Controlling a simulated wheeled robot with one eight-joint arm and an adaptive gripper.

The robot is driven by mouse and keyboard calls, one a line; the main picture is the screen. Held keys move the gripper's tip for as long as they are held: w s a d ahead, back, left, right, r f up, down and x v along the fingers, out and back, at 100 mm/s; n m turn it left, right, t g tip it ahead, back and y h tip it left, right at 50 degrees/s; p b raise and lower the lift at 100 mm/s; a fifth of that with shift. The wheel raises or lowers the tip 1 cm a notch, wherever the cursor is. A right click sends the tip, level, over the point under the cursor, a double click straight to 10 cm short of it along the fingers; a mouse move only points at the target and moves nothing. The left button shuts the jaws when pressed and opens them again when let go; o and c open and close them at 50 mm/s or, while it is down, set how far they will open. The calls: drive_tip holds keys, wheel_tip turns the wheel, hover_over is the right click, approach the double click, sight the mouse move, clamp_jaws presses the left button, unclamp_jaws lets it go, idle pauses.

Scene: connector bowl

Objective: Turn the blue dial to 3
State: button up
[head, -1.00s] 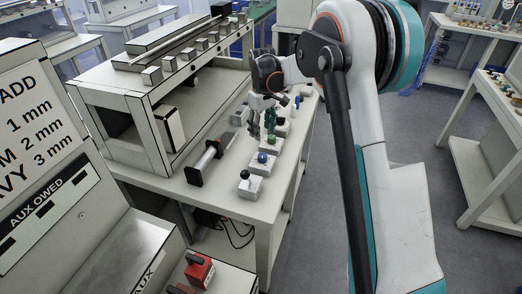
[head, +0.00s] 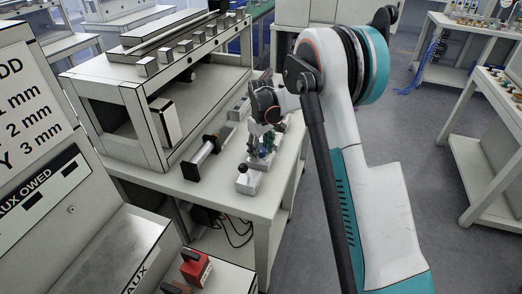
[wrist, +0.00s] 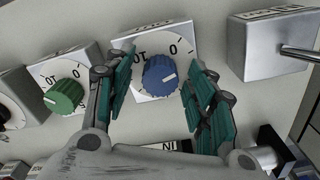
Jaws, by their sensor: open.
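The blue dial (wrist: 160,75) sits on a white scale plate in the wrist view, with a 0 and a 10 legible along the top. A short white mark on its face points to the right and slightly up; the number it meets cannot be read. My gripper (wrist: 160,60) is open, with one teal-padded finger on each side of the dial. Whether the pads touch it cannot be told. In the head view my gripper (head: 262,146) is low over the bench and partly covers the blue dial.
A green dial (wrist: 64,96) stands close left of my fingers. A grey box with a metal lever (wrist: 270,45) stands to the right. In the head view a black-knobbed box (head: 248,180) is at the bench's near end, and a black-ended bar (head: 205,157) lies to the left.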

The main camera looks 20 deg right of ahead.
drive_tip(key=shift+c, duration=0.5)
drive_tip(key=c, duration=1)
drive_tip(key=shift+o, duration=0.2)
drive_tip(key=m, duration=0.5)
drive_tip(key=shift+m+p, duration=0.4)
drive_tip(key=m, duration=0.4)
drive_tip(key=shift+m, duration=0.3)
